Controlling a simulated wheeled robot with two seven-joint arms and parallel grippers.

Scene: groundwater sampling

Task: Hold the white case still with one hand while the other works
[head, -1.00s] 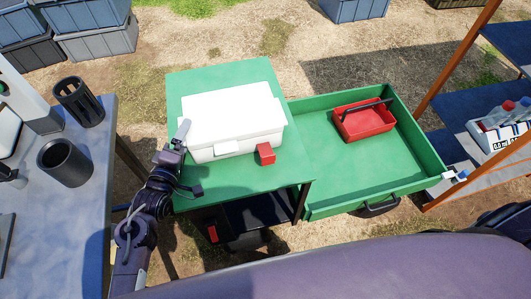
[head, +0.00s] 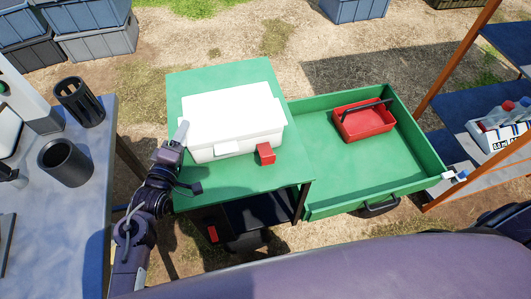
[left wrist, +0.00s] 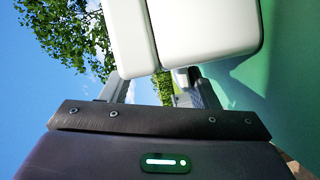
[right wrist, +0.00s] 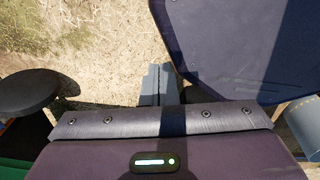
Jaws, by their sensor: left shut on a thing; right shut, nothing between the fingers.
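The white case (head: 232,112) sits lid closed on the green table top. My left gripper (head: 183,132) is at the case's left end in the head view. In the left wrist view its two fingers (left wrist: 158,88) are shut on the end of the white case (left wrist: 205,30); the far side of the grip is partly hidden. A small red block (head: 265,154) is at the case's front right corner. My right gripper (right wrist: 161,84) shows in the right wrist view, its fingers together and empty, above bare ground.
A green drawer (head: 350,188) stands open to the right, holding a red caddy (head: 364,123) with a dark handle. A grey bench (head: 85,215) with dark cylinders is at the left. A shelf rack with a bottle holder (head: 500,130) is at the right.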

